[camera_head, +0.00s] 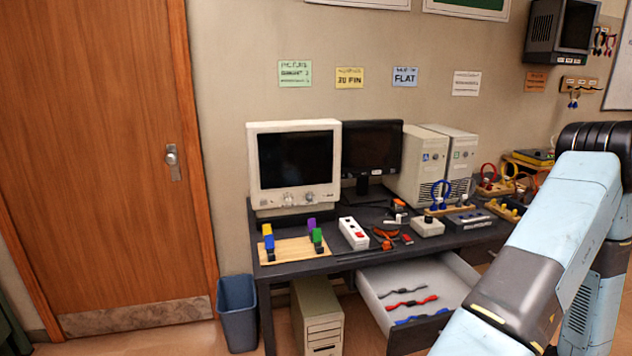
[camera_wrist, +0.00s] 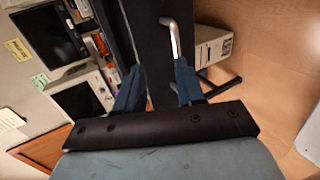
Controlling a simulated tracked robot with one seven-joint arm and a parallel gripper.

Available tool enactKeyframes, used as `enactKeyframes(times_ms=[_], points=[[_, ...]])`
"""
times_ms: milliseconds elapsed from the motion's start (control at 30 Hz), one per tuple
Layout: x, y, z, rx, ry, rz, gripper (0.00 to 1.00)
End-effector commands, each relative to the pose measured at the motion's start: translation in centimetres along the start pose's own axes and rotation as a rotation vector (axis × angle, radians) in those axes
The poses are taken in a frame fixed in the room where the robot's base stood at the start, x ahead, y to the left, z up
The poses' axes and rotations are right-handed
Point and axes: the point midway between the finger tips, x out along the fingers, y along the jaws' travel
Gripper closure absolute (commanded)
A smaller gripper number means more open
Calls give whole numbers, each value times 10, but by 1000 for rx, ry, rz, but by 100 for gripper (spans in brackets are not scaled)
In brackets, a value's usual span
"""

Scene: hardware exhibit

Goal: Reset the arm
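My arm (camera_head: 560,235) reaches in from the right of the head view, in front of the desk. My gripper (camera_wrist: 157,68) shows only in the wrist view, where its two blue-grey fingers stand apart with nothing held between them. A bent pale metal handle (camera_wrist: 173,38) is ahead of the fingers against a dark panel. I cannot tell how far it is from the fingertips. The head view does not show the gripper.
A dark desk (camera_head: 350,262) carries monitors, computer towers and small hardware. Its drawer (camera_head: 372,292) stands open with several cables inside. Floor beside the desk is clear in the wrist view.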

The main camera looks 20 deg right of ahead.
Motion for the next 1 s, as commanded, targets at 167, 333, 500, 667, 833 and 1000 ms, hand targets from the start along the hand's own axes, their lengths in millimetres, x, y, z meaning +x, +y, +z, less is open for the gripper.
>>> enactKeyframes(times_ms=[167, 333, 500, 667, 833, 1000], points=[[27, 49, 10, 9, -50, -99, 62], [47, 97, 12, 47, -118, -173, 62], [61, 147, 5, 103, -194, -220, 62], [68, 195, -9, 176, -269, -243, 62], [70, 243, -34, 273, -342, -251, 62], [65, 287, -67, 389, -403, -247, 62]])
